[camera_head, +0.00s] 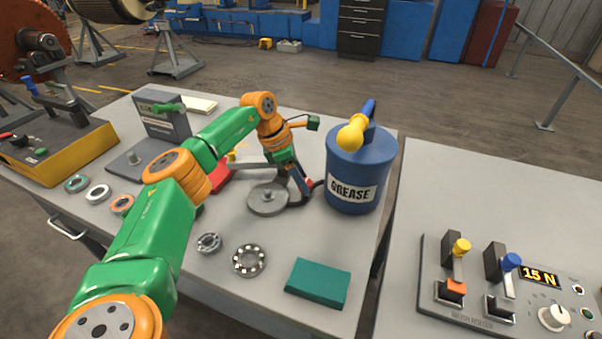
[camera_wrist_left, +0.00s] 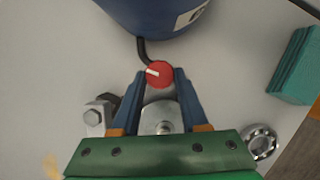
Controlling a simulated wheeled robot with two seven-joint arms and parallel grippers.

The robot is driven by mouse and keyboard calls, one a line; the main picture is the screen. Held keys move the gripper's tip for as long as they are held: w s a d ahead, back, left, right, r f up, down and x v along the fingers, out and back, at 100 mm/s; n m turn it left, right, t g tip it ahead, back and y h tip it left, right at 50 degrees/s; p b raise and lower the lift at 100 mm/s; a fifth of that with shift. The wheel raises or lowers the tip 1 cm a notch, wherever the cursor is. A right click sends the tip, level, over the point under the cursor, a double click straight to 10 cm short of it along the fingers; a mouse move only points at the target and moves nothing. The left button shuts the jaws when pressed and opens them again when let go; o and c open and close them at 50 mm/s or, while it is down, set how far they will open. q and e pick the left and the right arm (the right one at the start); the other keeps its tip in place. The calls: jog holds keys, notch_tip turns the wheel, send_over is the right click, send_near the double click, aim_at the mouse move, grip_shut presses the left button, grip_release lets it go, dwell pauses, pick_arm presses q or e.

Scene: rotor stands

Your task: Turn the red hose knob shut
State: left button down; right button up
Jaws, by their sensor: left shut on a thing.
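The red hose knob (camera_wrist_left: 159,74) is a small red disc with a white mark pointing left in the left wrist view. It sits on a black hose (camera_wrist_left: 142,48) that runs to the blue grease drum (camera_head: 355,185). My left gripper (camera_wrist_left: 159,78) has its blue fingers on both sides of the knob and is shut on it. In the head view my left gripper (camera_head: 306,186) reaches down beside the drum, and the knob is mostly hidden by the fingers. My right gripper is in neither view.
A round metal base (camera_head: 267,199) stands just left of the gripper. Bearing rings (camera_head: 249,260) and a teal block (camera_head: 318,283) lie at the table's front. A lever panel (camera_head: 500,285) is on the right table. A yellow-based box (camera_head: 60,150) stands at left.

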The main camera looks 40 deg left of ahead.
pick_arm(q)
jog(key=shift+m, duration=0.4)
jog(key=shift+c, duration=2.1)
grip_release()
jog(key=shift+w, duration=0.1)
jog(key=v, duration=0.7)
jog(key=shift+w, duration=0.1)
